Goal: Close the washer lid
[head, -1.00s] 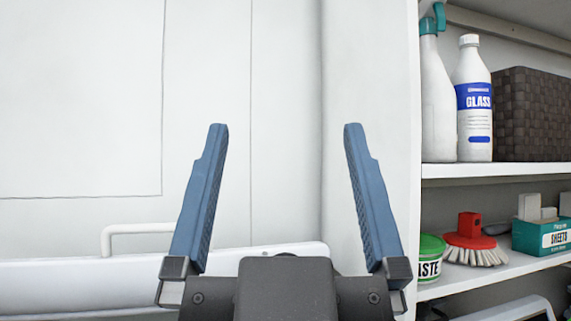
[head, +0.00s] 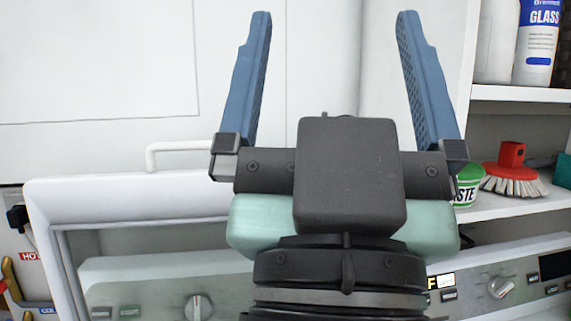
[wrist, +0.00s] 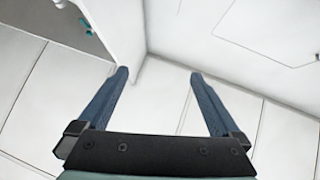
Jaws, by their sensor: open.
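The washer lid (head: 120,187) is a white framed panel that stands raised at the lower left of the head view. Its upper edge runs right and passes behind my gripper. The washer's control panel (head: 150,290), with a knob and buttons, shows below and through the lid's frame. My gripper (head: 333,20) is open and empty, its two blue fingers pointing up in front of the white wall, above and right of the lid's visible edge. In the wrist view my gripper (wrist: 158,75) has only white panels between and beyond its fingers. The lid cannot be made out there.
Shelves (head: 525,94) at the right hold a bottle (head: 538,45), a red brush (head: 512,170) and a green tub (head: 467,187). A second control panel (head: 510,280) stands at the lower right. A white wall handle (head: 180,147) shows behind the lid. Water connections (head: 18,217) are at the far left.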

